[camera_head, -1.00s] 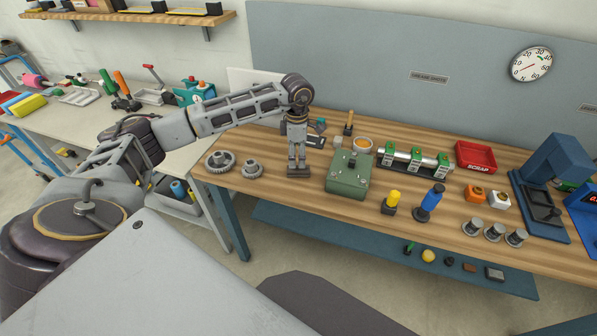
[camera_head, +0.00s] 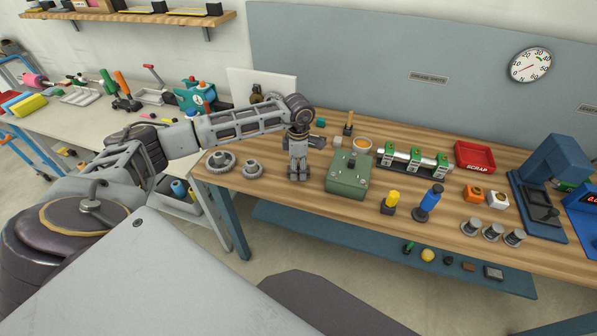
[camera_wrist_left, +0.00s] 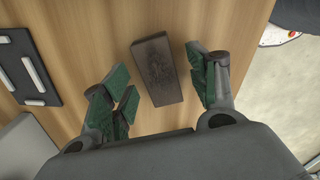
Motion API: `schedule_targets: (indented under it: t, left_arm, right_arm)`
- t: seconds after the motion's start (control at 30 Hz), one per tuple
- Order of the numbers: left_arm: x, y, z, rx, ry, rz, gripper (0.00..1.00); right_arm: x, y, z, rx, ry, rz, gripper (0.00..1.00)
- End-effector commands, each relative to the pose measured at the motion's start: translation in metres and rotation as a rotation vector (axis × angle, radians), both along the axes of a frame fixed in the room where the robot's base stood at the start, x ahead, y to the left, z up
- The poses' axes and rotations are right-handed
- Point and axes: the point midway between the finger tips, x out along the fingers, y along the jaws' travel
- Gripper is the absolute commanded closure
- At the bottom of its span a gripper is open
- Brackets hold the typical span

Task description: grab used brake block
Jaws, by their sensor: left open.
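The used brake block (camera_wrist_left: 157,70) is a dark, worn rectangular block lying on the wooden bench top in the left wrist view. My left gripper (camera_wrist_left: 160,92) is open, with green-padded fingers on both sides of the block and gaps of wood showing between pads and block. In the head view my left gripper (camera_head: 300,173) points down at the bench, left of the green box; the block is largely hidden there by the fingers. My right gripper is not in view.
A green box (camera_head: 348,177) stands close to the right of my left gripper. Metal gears (camera_head: 220,161) lie to its left. A red scrap tray (camera_head: 475,157) sits at the back right. The bench's front edge is close, and bare wood lies around the block.

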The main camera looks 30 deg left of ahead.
Motion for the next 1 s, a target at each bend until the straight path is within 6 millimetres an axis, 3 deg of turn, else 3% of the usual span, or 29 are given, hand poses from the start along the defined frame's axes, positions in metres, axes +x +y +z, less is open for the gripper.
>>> schedule_targets:
  t: [0.27,0.7,1.0]
  left_arm:
    - [0.0001,0.0001,0.0003,0.0,0.0,0.0,0.42]
    - [0.0002,0.0001,0.0005,0.0,0.0,0.0,0.98]
    - [0.0006,0.0002,0.0026,0.0,-0.001,0.0,0.98]
  right_arm:
    - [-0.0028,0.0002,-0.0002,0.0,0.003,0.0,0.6]
    - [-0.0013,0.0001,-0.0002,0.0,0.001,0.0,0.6]
    - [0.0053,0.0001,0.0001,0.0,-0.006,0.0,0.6]
